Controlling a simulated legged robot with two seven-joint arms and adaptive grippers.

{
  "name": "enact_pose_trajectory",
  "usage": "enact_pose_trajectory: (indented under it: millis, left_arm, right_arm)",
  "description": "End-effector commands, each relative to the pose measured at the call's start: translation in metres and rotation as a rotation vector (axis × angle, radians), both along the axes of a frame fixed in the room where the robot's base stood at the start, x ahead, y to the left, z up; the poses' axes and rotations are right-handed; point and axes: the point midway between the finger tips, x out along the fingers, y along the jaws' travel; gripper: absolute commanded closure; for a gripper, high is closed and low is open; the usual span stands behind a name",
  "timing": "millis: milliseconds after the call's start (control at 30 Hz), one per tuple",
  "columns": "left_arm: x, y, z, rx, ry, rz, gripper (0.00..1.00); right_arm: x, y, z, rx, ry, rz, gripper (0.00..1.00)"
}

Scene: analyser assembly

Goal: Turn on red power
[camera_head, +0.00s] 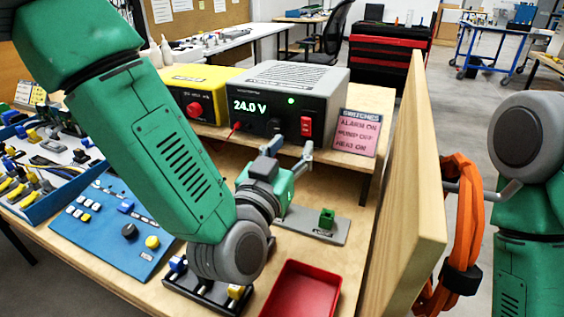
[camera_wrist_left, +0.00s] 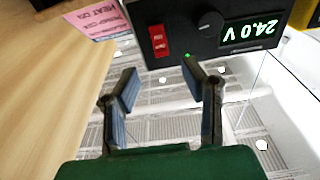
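The grey power supply (camera_head: 290,95) stands on the raised wooden shelf. Its display reads 24.0 V and a small green light is lit. Its red rocker switch (camera_head: 306,126) is on the right of the front face. The switch also shows upside down in the left wrist view (camera_wrist_left: 158,40). My left gripper (camera_head: 289,149) is in front of and below the power supply, pointing toward it. In the wrist view its two fingers (camera_wrist_left: 161,78) are spread apart with nothing between them, the switch just beyond the tips. No contact is visible. My right gripper is out of view.
A pink note (camera_head: 358,133) labelled switches stands right of the supply. A yellow box (camera_head: 193,90) with a red knob stands left. A blue panel (camera_head: 105,232), a red tray (camera_head: 302,290) and a grey plate with a green block (camera_head: 326,218) are below. A wooden board (camera_head: 412,200) rises at right.

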Motion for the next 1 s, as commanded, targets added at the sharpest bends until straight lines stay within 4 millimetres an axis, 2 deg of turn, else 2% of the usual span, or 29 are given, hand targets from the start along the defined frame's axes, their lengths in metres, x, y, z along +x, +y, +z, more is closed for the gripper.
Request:
enact_pose_trajectory:
  millis: [100, 300, 700, 767, 1000]
  left_arm:
    - [-0.022, 0.007, -0.003, 0.002, 0.002, -0.003, 0.62]
    - [-0.043, 0.013, -0.007, 0.001, 0.002, -0.001, 0.62]
    - [-0.047, 0.015, -0.006, 0.0, 0.001, -0.001, 0.62]
    - [-0.047, 0.015, -0.001, 0.0, 0.001, -0.001, 0.62]
    - [-0.047, 0.015, 0.042, 0.001, 0.0, -0.001, 0.62]
  right_arm:
    - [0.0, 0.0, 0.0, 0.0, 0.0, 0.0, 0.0]
    - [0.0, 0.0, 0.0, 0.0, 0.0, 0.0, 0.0]
    - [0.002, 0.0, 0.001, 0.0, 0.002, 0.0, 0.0]
    - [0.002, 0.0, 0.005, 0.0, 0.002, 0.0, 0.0]
    - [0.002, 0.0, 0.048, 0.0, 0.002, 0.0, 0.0]
